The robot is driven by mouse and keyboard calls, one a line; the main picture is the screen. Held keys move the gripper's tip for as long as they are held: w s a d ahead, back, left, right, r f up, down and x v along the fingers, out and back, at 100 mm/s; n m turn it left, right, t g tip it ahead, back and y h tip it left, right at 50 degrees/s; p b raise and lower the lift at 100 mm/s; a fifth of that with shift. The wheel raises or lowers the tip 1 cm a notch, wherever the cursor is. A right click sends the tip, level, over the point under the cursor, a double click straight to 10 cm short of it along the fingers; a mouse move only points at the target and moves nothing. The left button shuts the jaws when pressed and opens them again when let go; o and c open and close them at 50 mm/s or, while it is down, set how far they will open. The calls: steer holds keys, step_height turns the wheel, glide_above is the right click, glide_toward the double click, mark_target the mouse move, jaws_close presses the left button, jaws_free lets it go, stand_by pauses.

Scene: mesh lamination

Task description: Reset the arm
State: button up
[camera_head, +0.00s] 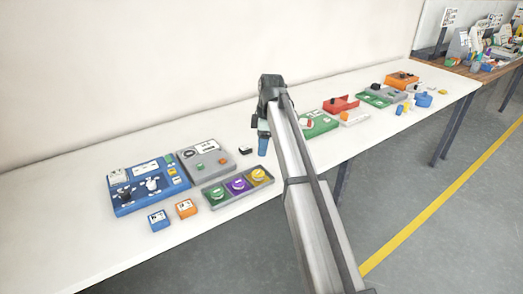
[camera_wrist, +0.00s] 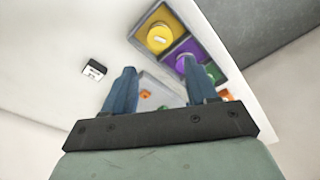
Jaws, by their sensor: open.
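A dark tray (camera_head: 229,202) holds green, purple and yellow knobs. Left of it lie a blue panel (camera_head: 122,206), a grey panel (camera_head: 205,160), a blue block (camera_head: 158,220) and an orange block (camera_head: 186,208). A small black-and-white block (camera_head: 245,150) lies near my gripper. Coloured parts, including a green panel (camera_head: 318,128), lie right.

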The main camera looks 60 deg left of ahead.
steer(key=shift+r, duration=0.1)
stand_by(0.5)
